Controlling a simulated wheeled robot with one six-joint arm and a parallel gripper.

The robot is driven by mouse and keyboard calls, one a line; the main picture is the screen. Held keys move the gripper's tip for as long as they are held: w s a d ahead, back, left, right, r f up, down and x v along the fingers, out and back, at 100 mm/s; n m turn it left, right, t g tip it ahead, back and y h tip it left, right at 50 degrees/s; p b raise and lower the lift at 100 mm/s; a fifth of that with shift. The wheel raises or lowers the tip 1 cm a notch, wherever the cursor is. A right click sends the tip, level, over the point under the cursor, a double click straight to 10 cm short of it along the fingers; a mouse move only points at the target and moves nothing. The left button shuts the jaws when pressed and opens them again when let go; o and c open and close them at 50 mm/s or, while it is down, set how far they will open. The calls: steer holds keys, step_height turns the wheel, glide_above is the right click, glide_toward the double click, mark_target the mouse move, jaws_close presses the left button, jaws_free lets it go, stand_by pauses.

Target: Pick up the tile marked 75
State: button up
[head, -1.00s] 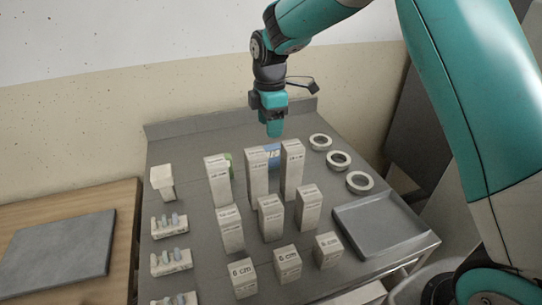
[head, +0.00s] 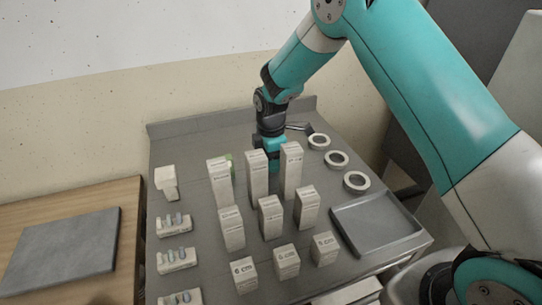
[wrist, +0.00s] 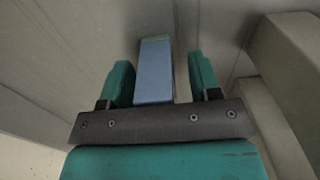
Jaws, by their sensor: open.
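A blue tile (wrist: 154,75) stands between the two teal fingers of my gripper (wrist: 160,64) in the wrist view. Gaps show between it and both fingers, the right gap being wider. No number can be read on the face seen there. In the head view my gripper (head: 272,147) is low at the back of the table, behind the tall white blocks. It is open. The blue tile is hidden in that view by the gripper and blocks.
Tall white blocks (head: 256,180) stand close in front of the gripper, with shorter ones nearer. A green piece (head: 230,158) shows behind the left tall block. White rings (head: 336,159) and a grey tray (head: 377,225) are on the right, small holders (head: 177,258) on the left.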

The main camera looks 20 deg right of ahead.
jaws_close()
steer(key=shift+r, duration=0.1)
